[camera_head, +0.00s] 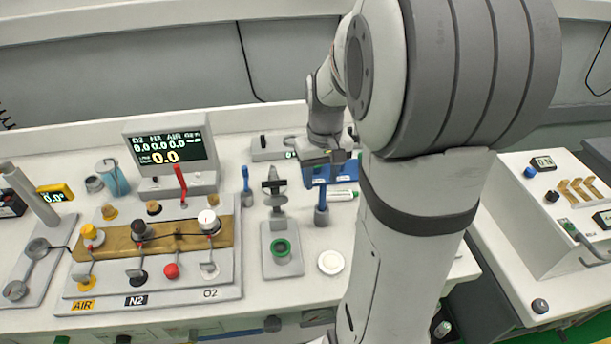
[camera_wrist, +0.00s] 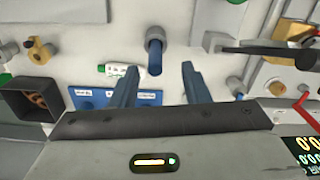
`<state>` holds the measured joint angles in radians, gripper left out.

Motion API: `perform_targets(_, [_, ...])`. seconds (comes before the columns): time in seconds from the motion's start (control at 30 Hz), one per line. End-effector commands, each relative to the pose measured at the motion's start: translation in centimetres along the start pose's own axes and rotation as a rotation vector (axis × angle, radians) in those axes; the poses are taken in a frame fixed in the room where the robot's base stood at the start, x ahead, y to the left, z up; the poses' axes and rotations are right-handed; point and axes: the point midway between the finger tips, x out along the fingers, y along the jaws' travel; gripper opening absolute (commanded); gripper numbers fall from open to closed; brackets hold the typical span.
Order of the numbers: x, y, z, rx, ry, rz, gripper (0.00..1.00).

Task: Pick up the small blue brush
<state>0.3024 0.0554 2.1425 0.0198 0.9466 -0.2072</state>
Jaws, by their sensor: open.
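Two upright blue-handled brush-like tools with grey lower ends stand on the white worktop. The smaller one (camera_head: 246,182) is left of the grey stand, and it also shows in the wrist view (camera_wrist: 236,86), right of my fingers. The larger one (camera_head: 321,208) is just in front of my gripper in the head view; in the wrist view (camera_wrist: 154,58) it appears between and beyond my fingertips. My gripper (camera_wrist: 160,67) is open with two blue fingers and nothing held. In the head view my gripper (camera_head: 325,162) hangs over the back of the worktop, its fingertips hard to make out.
A blue labelled holder (camera_wrist: 88,98) and a white-green tube (camera_head: 341,195) lie close to my gripper. The grey stand with a green ring (camera_head: 281,249), a gas panel (camera_head: 155,272) and a display (camera_head: 168,147) crowd the left. A white disc (camera_head: 331,262) lies in front.

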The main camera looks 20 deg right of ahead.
Motion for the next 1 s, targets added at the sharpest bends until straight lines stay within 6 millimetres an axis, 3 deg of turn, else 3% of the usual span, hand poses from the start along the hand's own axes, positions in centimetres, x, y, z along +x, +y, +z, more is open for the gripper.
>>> perform_targets(0.5, [6.6,0.9,-0.1,0.011,-0.003,-0.001,0.42])
perform_targets(0.83, [7.2,1.0,-0.1,0.013,0.0,0.0,0.41])
perform_targets(1.0, [7.2,1.0,-0.1,0.013,0.0,0.0,0.28])
